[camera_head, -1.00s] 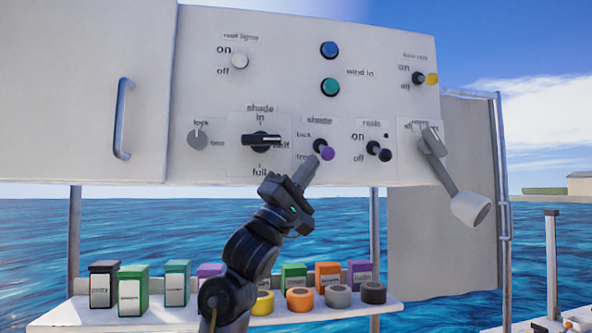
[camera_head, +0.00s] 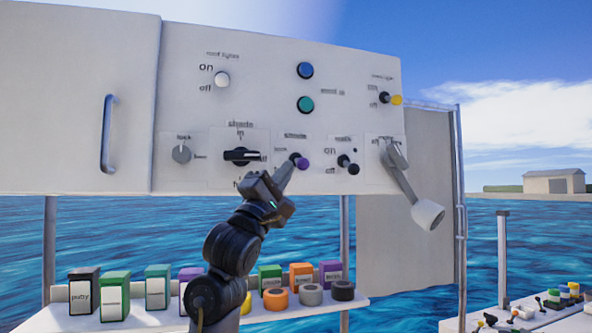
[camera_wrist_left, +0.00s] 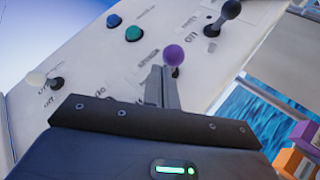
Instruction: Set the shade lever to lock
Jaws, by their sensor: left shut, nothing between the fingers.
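The shade lever (camera_head: 302,163) has a dark base and a purple ball tip. It sits on the white panel under the "shade" label, with "lock" printed at its upper left. Its tip points down and to the right, as in a lower position; the lower label is hidden by my gripper. My left gripper (camera_head: 287,167) is shut and empty, its fingertips just left of the purple ball. In the left wrist view the purple ball (camera_wrist_left: 174,55) shows just beyond the closed fingertips (camera_wrist_left: 160,72); I cannot tell whether they touch. My right gripper is not in view.
Close by on the panel are the black shade knob (camera_head: 241,156), a dark on/off lever (camera_head: 352,168) and a large grey crank handle (camera_head: 405,185). A shelf (camera_head: 150,318) with boxes and tape rolls is below. Open water lies behind.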

